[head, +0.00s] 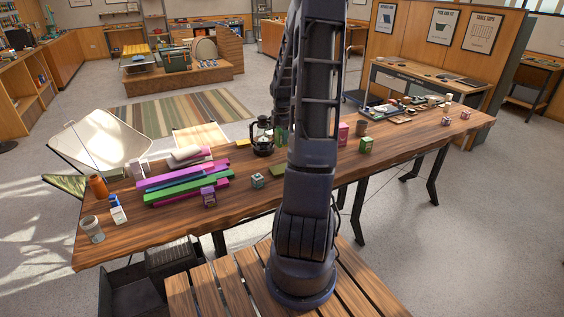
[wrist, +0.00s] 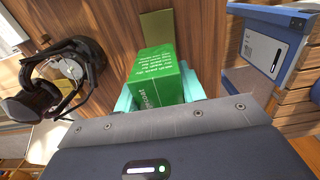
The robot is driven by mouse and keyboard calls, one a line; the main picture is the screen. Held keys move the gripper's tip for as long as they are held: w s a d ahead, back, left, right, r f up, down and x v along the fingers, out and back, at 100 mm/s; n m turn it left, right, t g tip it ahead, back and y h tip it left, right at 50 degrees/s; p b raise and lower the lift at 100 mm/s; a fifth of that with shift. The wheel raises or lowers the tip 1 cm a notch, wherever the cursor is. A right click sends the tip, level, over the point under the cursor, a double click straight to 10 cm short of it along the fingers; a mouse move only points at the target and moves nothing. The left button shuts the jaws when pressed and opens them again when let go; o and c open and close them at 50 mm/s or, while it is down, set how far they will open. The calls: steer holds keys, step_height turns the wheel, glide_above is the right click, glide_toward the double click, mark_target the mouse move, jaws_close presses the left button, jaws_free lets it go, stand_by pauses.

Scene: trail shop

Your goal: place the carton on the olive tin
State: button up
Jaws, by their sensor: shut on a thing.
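A green carton (wrist: 158,78) with white print sits between the teal fingertips of my gripper (wrist: 160,92) in the wrist view, which is shut on it. In the head view a strip of the green carton (head: 281,136) shows left of my arm, which hides most of the gripper. The flat olive tin (head: 278,169) lies on the wooden table left of my arm. In the wrist view an olive surface, seemingly the tin (wrist: 157,27), shows just beyond the carton. I cannot tell whether the two touch.
A black lantern (head: 263,137) stands close by on the table (head: 330,185); it also shows in the wrist view (wrist: 62,78).

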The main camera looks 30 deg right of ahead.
step_height(320, 180, down, 12)
steer(key=shift+f, duration=0.25)
stand_by(0.3)
steer(key=o, duration=1.1)
steer(key=shift+f, duration=0.15)
steer(key=shift+c, duration=0.2)
step_height(320, 180, up, 12)
steer(key=shift+r, duration=0.1)
steer(key=s+a+r+m+t+h, duration=0.1)
steer(key=s+a+r+m, duration=0.5)
steer(key=r, duration=0.3)
steer(key=s+a+r+m+t+h, duration=0.1)
steer(key=s+a+r+m, duration=0.2)
steer(key=s+a+r, duration=0.45)
steer(key=s+a+r+m+t+y, duration=0.1)
steer(key=s+a+r+m, duration=0.2)
steer(key=s, duration=0.4)
steer(key=s+a+r+m+t+y, duration=0.1)
steer(key=s+a+r+m, duration=0.3)
steer(key=s+m, duration=0.2)
steer(key=shift+s+a+t, duration=0.3)
steer(key=shift+s+a, duration=0.1)
steer(key=shift+s, duration=0.65)
